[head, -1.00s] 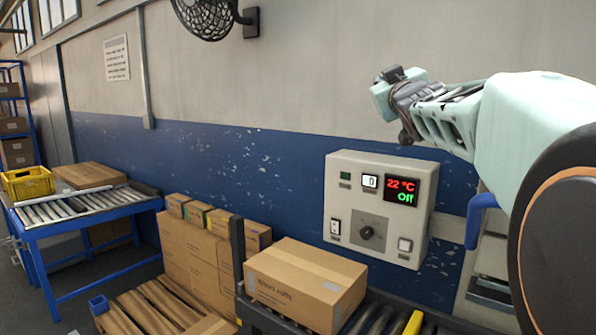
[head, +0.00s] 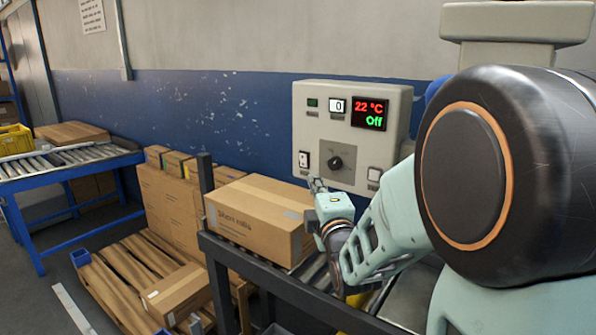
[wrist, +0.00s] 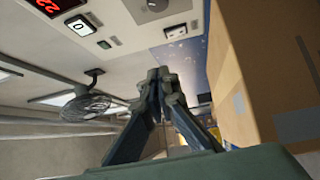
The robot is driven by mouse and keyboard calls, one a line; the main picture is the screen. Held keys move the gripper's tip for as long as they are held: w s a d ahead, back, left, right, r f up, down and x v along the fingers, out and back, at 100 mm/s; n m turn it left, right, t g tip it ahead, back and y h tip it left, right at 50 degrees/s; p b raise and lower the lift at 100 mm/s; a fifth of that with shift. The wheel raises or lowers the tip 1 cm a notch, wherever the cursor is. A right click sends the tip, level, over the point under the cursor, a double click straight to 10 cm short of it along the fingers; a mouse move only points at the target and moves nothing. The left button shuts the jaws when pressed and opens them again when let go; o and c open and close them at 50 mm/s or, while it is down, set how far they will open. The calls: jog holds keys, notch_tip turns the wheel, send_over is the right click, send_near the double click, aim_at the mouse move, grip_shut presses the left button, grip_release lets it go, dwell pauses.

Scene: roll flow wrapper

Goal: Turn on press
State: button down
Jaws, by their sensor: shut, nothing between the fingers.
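The light grey control box (head: 350,105) hangs on the wall at the centre right. Its display (head: 369,115) reads 22 °C in red and "Off" in green. Beside it are a counter showing 0 (head: 337,105) and a dark green indicator (head: 312,103). Below are a white rocker switch (head: 304,160), a dark knob (head: 336,162) and a white button (head: 374,174). My gripper (head: 314,182) is shut and empty, just below and right of the rocker switch; contact cannot be told. In the wrist view the shut fingertips (wrist: 162,74) appear near the rocker switch (wrist: 175,32).
A large cardboard box (head: 262,215) on the roller conveyor stands close to my gripper; it fills the right of the wrist view (wrist: 255,80). Stacked cartons (head: 172,215) and a wooden pallet (head: 125,285) lie to the left. A blue roller table (head: 70,170) stands farther left.

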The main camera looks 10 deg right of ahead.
aim_at(301, 156)
jog(key=f, duration=0.1)
jog(key=s+f, duration=0.1)
jog(key=f+n, duration=0.1)
jog(key=shift+s+d, duration=0.15)
jog(key=shift+s, duration=0.1)
jog(key=w, duration=0.6)
jog(key=w+r+b, duration=0.1)
jog(key=w, duration=0.6)
jog(key=w+r, duration=0.1)
jog(key=w, duration=0.6)
jog(key=shift+b, duration=0.3)
jog(key=shift+w+r+p, duration=0.1)
jog(key=shift+r+p, duration=0.1)
jog(key=shift+p, duration=0.1)
jog(key=shift+d+f, duration=0.15)
